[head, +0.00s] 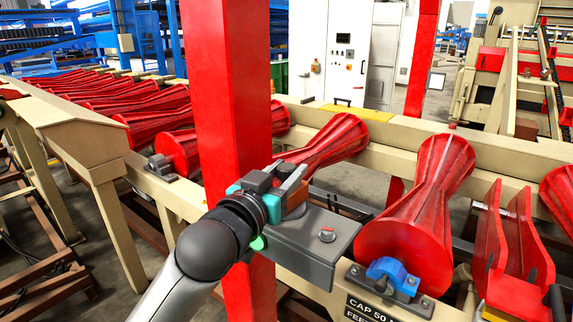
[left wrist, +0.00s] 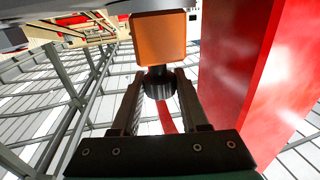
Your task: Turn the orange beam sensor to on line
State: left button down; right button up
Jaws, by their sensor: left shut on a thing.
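In the head view my left gripper (head: 288,182) is beside the red post, at the back edge of a grey plate. There the gripper hides most of the sensor, so I cannot read its facing. My right gripper is not in view.
The red post (head: 228,90) stands close to my left gripper. The grey plate (head: 310,250) carries a small knob (head: 327,235). Red rollers (head: 425,200) on a beige frame lie to the right, with a blue bearing block (head: 393,272). A white cabinet (head: 340,50) stands behind.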

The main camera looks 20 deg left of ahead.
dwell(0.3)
pick_arm(q)
jog(key=shift+c, duration=2.1)
grip_release()
jog(key=shift+s, duration=0.1)
jog(key=s, duration=0.5)
jog(key=shift+s+a, duration=0.15)
jog(key=shift+a, duration=0.25)
jog(key=s+p, duration=0.3)
jog(key=p, duration=0.7)
send_near(283, 176)
jog(key=shift+s+a, duration=0.15)
jog(key=shift+s, duration=0.75)
jog(key=shift+s+a, duration=0.15)
jog(key=shift+s, duration=0.7)
